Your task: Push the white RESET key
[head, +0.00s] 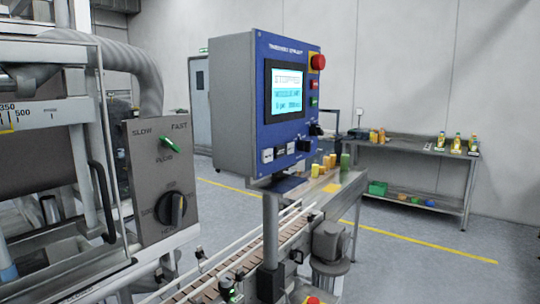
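The blue-fronted control panel (290,92) stands on a post in the middle of the head view, its face turned to the right. Its lit screen (285,90) seems to read STOPPED, with more small text below. A row of small keys sits under the screen. The leftmost is a white key (267,155), next to a dark key (279,150) and another pale key (290,148). Their labels are too small to read, so I cannot tell which one is RESET. Neither of my grippers is in view.
A red emergency button (318,62) tops the panel's right side, above a red and a green button. A conveyor (255,255) runs below. The grey machine (160,180) with a green lever fills the left. A bench (410,147) with bottles stands back right; open floor lies before it.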

